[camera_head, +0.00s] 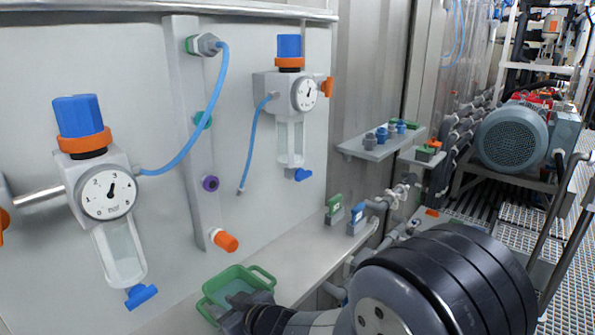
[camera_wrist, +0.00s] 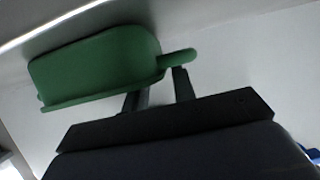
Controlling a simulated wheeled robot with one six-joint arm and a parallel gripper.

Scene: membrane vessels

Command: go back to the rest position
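The task names no object. My gripper (camera_head: 240,302) is low in the head view, at the near side of a green tray (camera_head: 213,287) with loop handles. In the wrist view, the two dark fingers of my gripper (camera_wrist: 159,92) stand apart with a gap between them. The green tray (camera_wrist: 95,65) is just beyond them, and its handle (camera_wrist: 178,59) is near the right fingertip. Nothing shows clamped between the fingers. I cannot tell whether the fingers touch the tray.
The tray is at the pale ledge (camera_head: 300,262) below the wall panel. Gauge units (camera_head: 107,194) and (camera_head: 304,94), blue hoses and an orange-capped fitting (camera_head: 225,241) stick out from the panel. Small valves (camera_head: 357,213) stand on the ledge. A motor (camera_head: 512,137) is at right.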

